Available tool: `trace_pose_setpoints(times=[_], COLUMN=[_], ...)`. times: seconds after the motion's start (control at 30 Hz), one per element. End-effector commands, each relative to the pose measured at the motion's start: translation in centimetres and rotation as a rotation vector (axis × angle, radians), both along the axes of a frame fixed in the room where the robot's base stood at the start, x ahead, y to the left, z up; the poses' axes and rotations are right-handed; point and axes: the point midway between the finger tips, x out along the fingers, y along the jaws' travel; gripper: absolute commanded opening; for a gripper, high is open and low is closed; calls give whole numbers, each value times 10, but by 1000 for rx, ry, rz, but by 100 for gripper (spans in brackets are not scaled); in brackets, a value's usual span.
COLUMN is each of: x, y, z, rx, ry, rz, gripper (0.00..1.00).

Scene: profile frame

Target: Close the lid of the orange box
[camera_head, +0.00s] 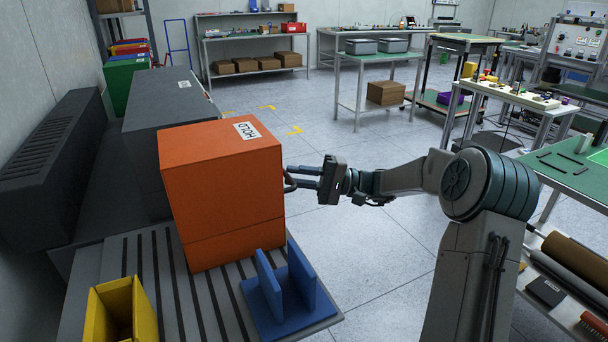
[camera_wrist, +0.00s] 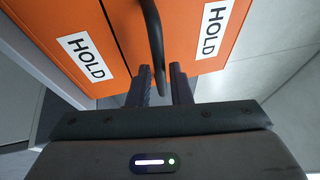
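The orange box (camera_head: 222,190) stands on the slatted grey surface. Its top face carries a HOLD label, and a seam runs low across its front face. I see no open gap at the lid in the head view. A dark curved handle (camera_wrist: 155,38) sticks out from the box's right side. My gripper (camera_head: 295,178) is at that side, level with the handle. In the wrist view my two fingers (camera_wrist: 163,72) stand apart with the handle running between them. Two HOLD labels show there.
A blue slotted holder (camera_head: 275,312) stands close in front of the box, and a yellow bin (camera_head: 118,312) is at front left. A dark grey box (camera_head: 160,98) stands just behind. Open floor (camera_head: 345,240) lies to the right, under my arm.

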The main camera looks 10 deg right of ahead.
Motion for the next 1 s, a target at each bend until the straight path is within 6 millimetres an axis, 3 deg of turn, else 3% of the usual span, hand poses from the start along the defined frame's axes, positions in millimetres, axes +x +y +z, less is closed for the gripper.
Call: trace_pose_setpoints(times=[0.33,0.47,1.0], x=[0,0,-9], y=[-1,-12,-118], z=[0,-2,-20], rx=[-1,-2,0], ry=[1,1,0], rz=[0,-2,0], gripper=[33,33,33])
